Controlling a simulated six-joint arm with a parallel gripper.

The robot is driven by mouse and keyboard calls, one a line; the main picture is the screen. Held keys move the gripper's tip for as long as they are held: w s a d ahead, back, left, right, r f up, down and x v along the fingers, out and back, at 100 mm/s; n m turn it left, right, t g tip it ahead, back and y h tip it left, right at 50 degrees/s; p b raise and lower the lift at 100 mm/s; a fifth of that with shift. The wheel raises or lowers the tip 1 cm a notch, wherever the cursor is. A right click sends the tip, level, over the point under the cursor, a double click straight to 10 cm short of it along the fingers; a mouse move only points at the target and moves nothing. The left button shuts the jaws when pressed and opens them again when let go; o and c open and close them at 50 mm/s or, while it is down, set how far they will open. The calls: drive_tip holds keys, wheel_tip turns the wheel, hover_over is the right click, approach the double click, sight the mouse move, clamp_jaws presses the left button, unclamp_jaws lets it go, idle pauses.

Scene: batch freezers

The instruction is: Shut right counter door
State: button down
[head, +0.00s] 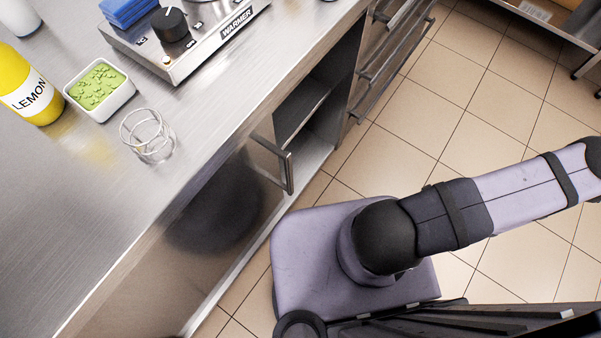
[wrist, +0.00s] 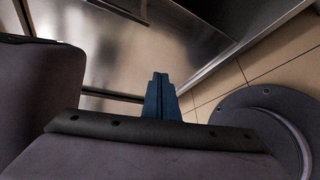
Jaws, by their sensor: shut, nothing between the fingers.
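The steel counter's lower front shows in the head view, with a dark opening (head: 320,88) at its right part. A metal door panel (head: 262,157) with a bar handle (head: 288,172) stands at the near side of this opening, which is uncovered. I cannot tell whether the panel is slid aside or swung out. My gripper (wrist: 160,77) shows in the wrist view with its blue fingers shut and empty. A shiny metal panel (wrist: 125,45) lies beyond the fingers; contact cannot be told. My gripper is out of the head view.
The counter top holds a yellow lemon bottle (head: 27,88), a tub of green pieces (head: 99,88), a wire ring holder (head: 148,136) and a warmer (head: 185,35). Rails (head: 392,62) stick out right of the opening.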

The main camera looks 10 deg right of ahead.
drive_tip(key=a+r+m+t+y+p, duration=0.2)
drive_tip(key=a+r+m+t+p, duration=0.1)
drive_tip(key=r, duration=0.6)
drive_tip(key=a+m+p, duration=0.1)
drive_tip(key=a+m, duration=0.1)
drive_tip(key=a, duration=0.1)
drive_tip(key=shift+w+a+t+p, duration=0.2)
drive_tip(key=shift+t+p, duration=0.1)
drive_tip(key=shift+t, duration=0.1)
drive_tip(key=shift+r, duration=0.1)
drive_tip(key=w+a+p, duration=0.1)
drive_tip(key=w+a, duration=0.5)
drive_tip(key=w, duration=0.1)
drive_tip(key=shift+w, duration=0.1)
